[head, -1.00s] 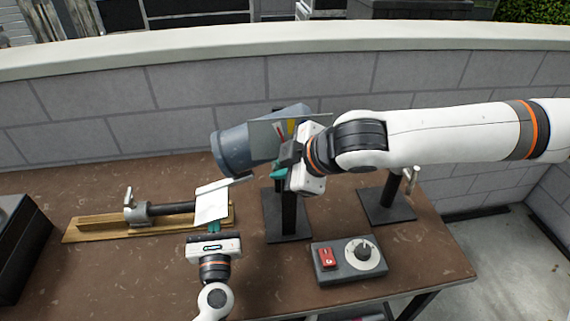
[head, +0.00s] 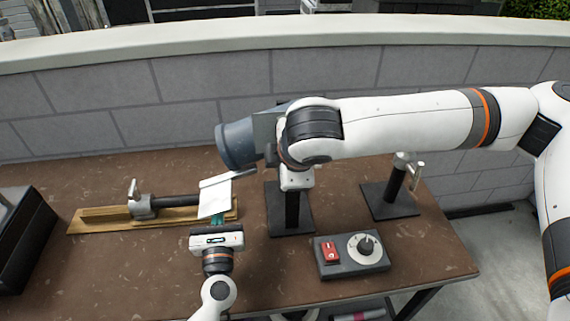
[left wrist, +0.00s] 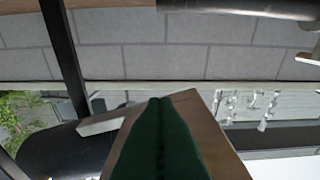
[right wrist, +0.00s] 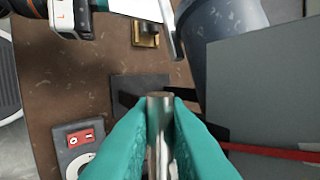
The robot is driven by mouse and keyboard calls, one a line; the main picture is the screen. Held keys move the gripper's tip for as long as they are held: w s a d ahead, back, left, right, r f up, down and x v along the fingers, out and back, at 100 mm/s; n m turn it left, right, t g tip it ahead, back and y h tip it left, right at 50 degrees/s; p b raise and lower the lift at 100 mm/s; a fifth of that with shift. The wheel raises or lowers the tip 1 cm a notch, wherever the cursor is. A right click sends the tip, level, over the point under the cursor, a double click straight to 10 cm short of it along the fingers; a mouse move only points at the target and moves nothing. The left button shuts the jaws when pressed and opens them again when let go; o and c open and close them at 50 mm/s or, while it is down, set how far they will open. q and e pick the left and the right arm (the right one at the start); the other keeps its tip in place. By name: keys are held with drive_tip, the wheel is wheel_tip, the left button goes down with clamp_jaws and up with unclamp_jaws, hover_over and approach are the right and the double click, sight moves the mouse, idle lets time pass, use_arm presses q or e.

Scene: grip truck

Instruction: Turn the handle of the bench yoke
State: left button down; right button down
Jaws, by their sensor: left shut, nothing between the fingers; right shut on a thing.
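The bench unit has a blue-grey cylinder (head: 236,145) on a dark stand (head: 291,215) at the middle of the bench. A metal rod (right wrist: 160,132), likely the handle, stands between my right gripper's teal fingers (right wrist: 160,125), which are shut on it. In the head view my right wrist hides the fingers and the rod. The cylinder (right wrist: 230,40) and a grey panel (right wrist: 265,95) are beside the fingers in the right wrist view. My left gripper (head: 219,205) is at a white plate near the front-left. Its green fingers (left wrist: 160,130) are shut with nothing between them.
The white plate (head: 214,196) is by a wooden base (head: 95,220) carrying a rod and clamp (head: 142,206). A control box (head: 350,258) with a red switch and dial is at the front right. A second post (head: 395,184) stands behind it. A dark box (head: 22,240) is at far left.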

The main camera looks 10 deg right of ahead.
drive_tip(key=c, duration=1.5)
unclamp_jaws()
drive_tip(key=shift+o, duration=0.2)
drive_tip(key=v, duration=1.1)
drive_tip(key=shift+s+r, duration=0.2)
drive_tip(key=shift+r, duration=0.2)
